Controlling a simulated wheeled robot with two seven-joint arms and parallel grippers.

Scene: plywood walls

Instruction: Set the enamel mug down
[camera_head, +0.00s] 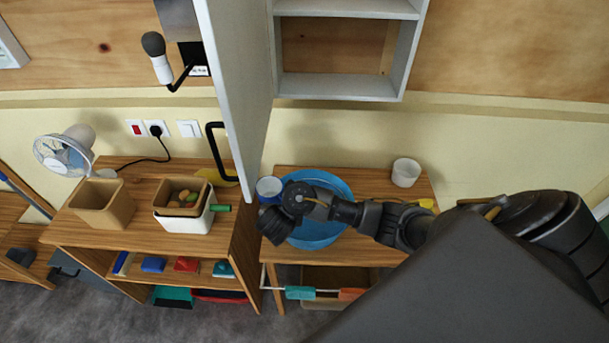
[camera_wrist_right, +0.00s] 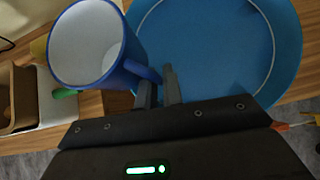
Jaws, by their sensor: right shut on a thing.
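The enamel mug (camera_head: 266,192), blue outside with a white inside, is at the left end of the right-hand wooden table (camera_head: 385,180), beside the blue basin's left rim. In the right wrist view the mug (camera_wrist_right: 90,45) is empty and its mouth faces the camera. My right gripper (camera_head: 268,207) is shut on the mug's handle; its fingers (camera_wrist_right: 158,88) show at the handle in the wrist view. I cannot tell whether the mug's base touches the table. My left gripper is not in view.
The blue basin (camera_head: 330,182) fills the table's middle, partly under my right arm. A white cup (camera_head: 405,172) stands at the back right. An open white cabinet door (camera_head: 237,75) rises left of the mug. Wooden boxes (camera_head: 103,203) stand on the left shelf unit.

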